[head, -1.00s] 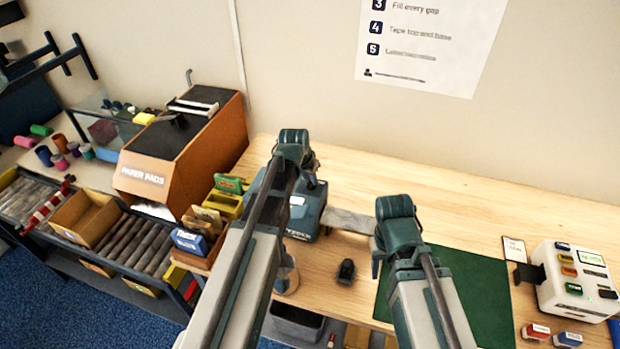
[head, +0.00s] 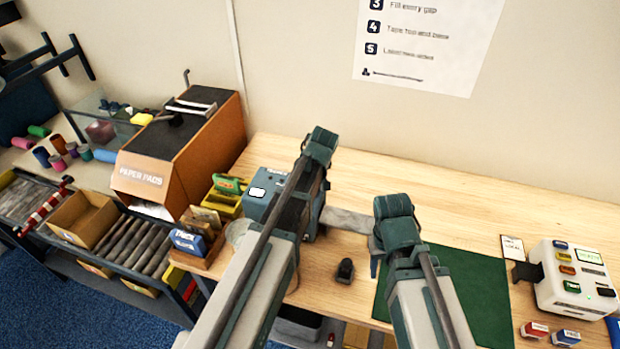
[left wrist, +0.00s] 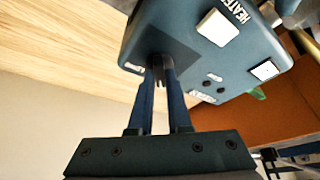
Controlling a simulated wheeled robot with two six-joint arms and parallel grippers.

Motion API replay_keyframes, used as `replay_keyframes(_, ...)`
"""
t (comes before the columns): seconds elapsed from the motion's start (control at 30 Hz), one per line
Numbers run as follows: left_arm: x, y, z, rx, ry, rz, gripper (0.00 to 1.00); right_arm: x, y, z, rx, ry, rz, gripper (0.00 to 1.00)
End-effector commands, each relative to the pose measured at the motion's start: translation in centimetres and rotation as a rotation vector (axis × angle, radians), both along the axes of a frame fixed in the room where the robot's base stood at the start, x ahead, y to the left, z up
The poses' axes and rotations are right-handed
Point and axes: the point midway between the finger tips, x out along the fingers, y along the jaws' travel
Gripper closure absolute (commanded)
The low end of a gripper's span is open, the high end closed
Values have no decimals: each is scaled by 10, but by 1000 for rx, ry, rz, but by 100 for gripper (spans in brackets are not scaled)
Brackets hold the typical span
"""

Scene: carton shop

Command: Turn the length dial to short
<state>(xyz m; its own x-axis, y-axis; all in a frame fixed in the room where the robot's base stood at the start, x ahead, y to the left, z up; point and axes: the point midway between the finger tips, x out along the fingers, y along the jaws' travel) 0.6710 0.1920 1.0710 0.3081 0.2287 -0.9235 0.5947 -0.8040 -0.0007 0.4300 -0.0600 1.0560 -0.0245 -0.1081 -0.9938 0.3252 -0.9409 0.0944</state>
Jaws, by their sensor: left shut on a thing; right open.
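The blue-grey dispenser machine (head: 259,194) stands on the bench, partly hidden behind my left arm. In the left wrist view its face (left wrist: 185,60) shows two pale buttons, one beside the word "HEATER", and small white labels too blurred to read surely. My left gripper (left wrist: 161,66) is shut on a small dark knob on that face, which looks like the length dial; the fingertips hide most of it, so its pointing cannot be told. My right gripper (head: 376,258) is open, over the left edge of the green mat, mostly hidden by its own arm.
A small black object (head: 345,270) lies on the bench between my arms. A green mat (head: 470,290) lies right of it, with a white label machine (head: 572,282) beyond. A paper pads box (head: 190,150) stands left. The bench's back right is clear.

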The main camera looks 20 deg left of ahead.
Motion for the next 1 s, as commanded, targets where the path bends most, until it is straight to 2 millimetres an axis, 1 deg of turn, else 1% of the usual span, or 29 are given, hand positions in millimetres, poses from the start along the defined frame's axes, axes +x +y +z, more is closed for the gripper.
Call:
replay_keyframes(0.13,0,-1,0,0,2,65,100,0,0,0,0,0,0,50)
replay_keyframes(0.37,0,-1,0,-2,1,119,100,0,0,0,0,0,0,50)
replay_keyframes(0.87,0,-1,0,-2,2,132,100,0,0,0,0,0,0,50)
replay_keyframes(0.9,0,-1,0,-3,3,131,77,0,0,0,0,0,0,50)
replay_keyframes(0.97,0,-1,0,-2,2,131,66,0,0,0,0,0,0,50)
replay_keyframes(1.0,0,-1,0,-2,2,131,59,0,0,0,0,0,0,50)
